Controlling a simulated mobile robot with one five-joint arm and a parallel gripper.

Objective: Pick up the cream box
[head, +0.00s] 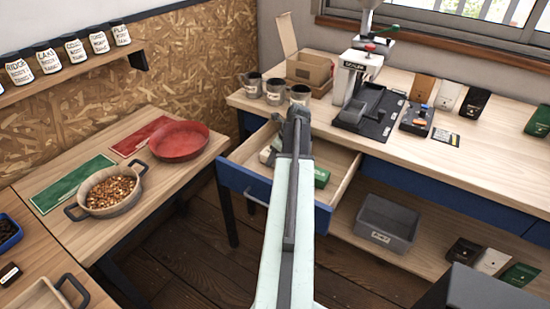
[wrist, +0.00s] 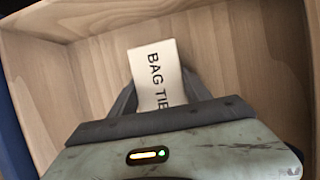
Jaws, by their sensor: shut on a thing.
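The cream box (wrist: 155,70), with black lettering that reads "BAG TIE" before it is cut off, stands between the two dark fingers of my gripper (wrist: 158,88) in the wrist view. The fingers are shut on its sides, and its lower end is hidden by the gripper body. Wooden drawer walls surround it. In the head view my gripper (head: 297,122) is over the open blue-fronted drawer (head: 240,184), and my arm hides much of the inside. A pale patch (head: 265,155) shows left of my arm; I cannot tell whether it is the cream box.
A green item (head: 321,177) lies in the drawer right of my arm. Several dark jars (head: 275,91), an open carton (head: 310,70) and a sealer (head: 358,75) stand on the counter above. A grey bin (head: 387,222) sits on the lower shelf. A pan of beans (head: 110,190) stands at left.

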